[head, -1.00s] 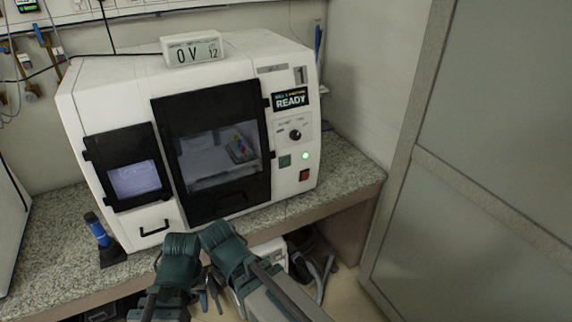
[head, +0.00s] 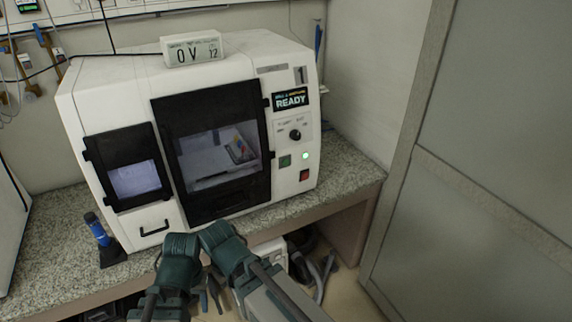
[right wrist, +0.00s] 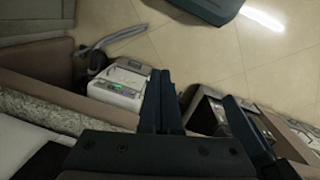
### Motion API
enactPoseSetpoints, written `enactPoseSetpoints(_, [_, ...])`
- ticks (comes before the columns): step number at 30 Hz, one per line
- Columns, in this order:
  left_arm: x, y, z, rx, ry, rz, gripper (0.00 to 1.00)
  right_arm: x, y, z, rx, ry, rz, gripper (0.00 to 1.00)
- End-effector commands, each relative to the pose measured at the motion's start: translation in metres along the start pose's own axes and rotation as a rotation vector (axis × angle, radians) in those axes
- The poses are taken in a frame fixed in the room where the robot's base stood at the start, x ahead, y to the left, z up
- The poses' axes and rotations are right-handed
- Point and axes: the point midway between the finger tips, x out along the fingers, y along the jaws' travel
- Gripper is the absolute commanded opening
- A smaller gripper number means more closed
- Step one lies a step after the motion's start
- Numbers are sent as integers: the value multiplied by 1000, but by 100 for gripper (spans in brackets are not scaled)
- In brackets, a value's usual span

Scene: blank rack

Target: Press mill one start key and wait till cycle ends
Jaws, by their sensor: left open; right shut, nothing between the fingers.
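Mill one (head: 85,100) is a white cabinet marked 1 on the bench in the head view. Its small screen (head: 291,100) reads READY and a green lamp (head: 305,156) is lit. A green key (head: 285,161) and a red key (head: 304,175) sit below the dark knob (head: 295,134). Its dark-framed door (head: 210,205) is shut, with small coloured shapes behind the window. My left gripper (head: 208,291) is low in front of the bench, open, away from the keys. My right gripper (right wrist: 160,78) is shut and empty in the right wrist view; its fingertips are hard to see in the head view.
A small display box (head: 192,49) reading 0 V 12 stands on the mill. A blue-handled brush (head: 97,231) stands on the speckled bench (head: 345,172) at left. A white device (right wrist: 118,84) is below the bench. A grey cabinet (head: 490,140) fills the right side.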

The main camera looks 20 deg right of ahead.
Motion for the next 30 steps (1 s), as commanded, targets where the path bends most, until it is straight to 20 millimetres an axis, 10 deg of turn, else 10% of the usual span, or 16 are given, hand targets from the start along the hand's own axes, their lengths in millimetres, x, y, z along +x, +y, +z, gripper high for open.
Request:
enactPoseSetpoints(20, [-2, 0, 0, 0, 0, 0, 50, -2, 7, -8, 27, 19, -13, 0])
enactPoseSetpoints(30, [-22, -2, 1, 0, 0, 0, 50, -22, 106, -83, 362, 273, -139, 0])
